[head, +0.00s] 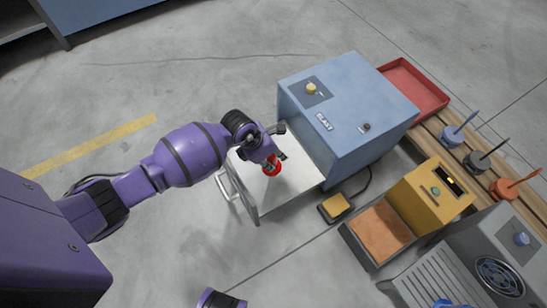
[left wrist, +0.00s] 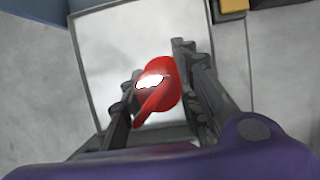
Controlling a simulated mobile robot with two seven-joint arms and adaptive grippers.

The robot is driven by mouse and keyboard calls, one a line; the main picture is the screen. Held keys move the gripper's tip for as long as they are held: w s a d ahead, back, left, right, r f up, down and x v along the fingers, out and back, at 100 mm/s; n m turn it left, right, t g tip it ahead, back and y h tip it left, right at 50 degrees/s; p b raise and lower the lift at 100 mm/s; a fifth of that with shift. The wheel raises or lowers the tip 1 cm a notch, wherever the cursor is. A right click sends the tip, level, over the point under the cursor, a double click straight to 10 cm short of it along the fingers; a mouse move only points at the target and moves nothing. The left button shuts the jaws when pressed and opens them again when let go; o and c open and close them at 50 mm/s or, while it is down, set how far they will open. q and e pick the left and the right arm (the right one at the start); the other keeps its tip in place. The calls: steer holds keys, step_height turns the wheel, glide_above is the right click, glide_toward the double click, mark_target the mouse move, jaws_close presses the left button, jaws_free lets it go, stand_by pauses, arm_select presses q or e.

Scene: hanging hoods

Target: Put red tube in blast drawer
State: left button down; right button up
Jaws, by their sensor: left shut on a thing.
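The red tube (head: 272,166) is between the fingers of my left gripper (head: 272,162), over the open drawer (head: 297,183) of the blue BLAST box (head: 345,110). In the left wrist view, the red tube (left wrist: 158,88) fills the gap between the two dark fingers of my left gripper (left wrist: 158,95), which is shut on it. The pale drawer floor (left wrist: 120,45) lies behind it there. I cannot tell whether the tube touches the drawer floor. My right gripper is not clearly in view.
A yellow pedal (head: 335,207) lies on the floor near the drawer. A yellow box with an orange tray (head: 380,231) and a grey machine with a fan (head: 500,275) stand at the right. A red tray (head: 416,88) sits behind the blue box. The left floor is clear.

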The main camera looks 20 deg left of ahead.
arm_select(q)
steer(key=w+f+b, duration=0.1)
steer(key=f+b, duration=0.1)
steer(key=f, duration=0.1)
steer(key=w+a+f+b, duration=0.1)
steer(key=w+f+b, duration=0.1)
steer(key=f, duration=0.1)
steer(key=w+f+b, duration=0.2)
steer(key=f, duration=0.1)
steer(key=shift+a+f, duration=0.1)
steer(key=shift+a, duration=0.3)
arm_select(e)
steer(key=shift+n, duration=0.5)
steer(key=x, duration=0.5)
steer(key=shift+s+d+f, duration=0.2)
steer(key=shift+d+f, duration=0.1)
steer(key=shift+f, duration=0.05)
arm_select(q)
steer(key=c, duration=1.3)
jaws_free()
steer(key=shift+c, duration=0.2)
arm_select(e)
steer(key=shift+s+f, duration=0.1)
steer(key=shift+s, duration=0.1)
steer(key=shift+s, duration=0.1)
